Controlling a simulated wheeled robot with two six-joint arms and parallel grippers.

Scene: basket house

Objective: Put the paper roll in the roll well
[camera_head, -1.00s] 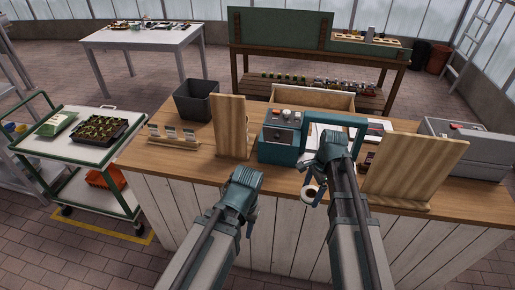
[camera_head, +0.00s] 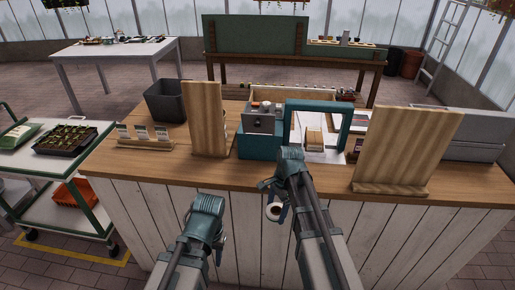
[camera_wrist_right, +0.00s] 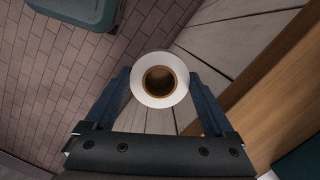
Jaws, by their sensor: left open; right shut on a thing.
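The paper roll (camera_wrist_right: 142,87) is white with a brown core and sits between the fingers of my right gripper (camera_wrist_right: 160,95), which is shut on it. In the head view the roll (camera_head: 273,211) hangs in front of the counter's white plank side, below the worktop edge. The teal machine (camera_head: 262,140) with a grey panel stands on the counter beyond my right gripper (camera_head: 272,203). I cannot make out the roll well. My left gripper (camera_head: 218,240) is open and empty in front of the counter, apart from it.
Upright wooden boards stand left (camera_head: 208,120) and right (camera_head: 405,145) of the machine. A teal frame (camera_head: 347,125) rises beside it. A dark bin (camera_head: 166,102) and a card holder (camera_head: 145,143) stand at the left. The front strip of worktop (camera_head: 260,172) is clear.

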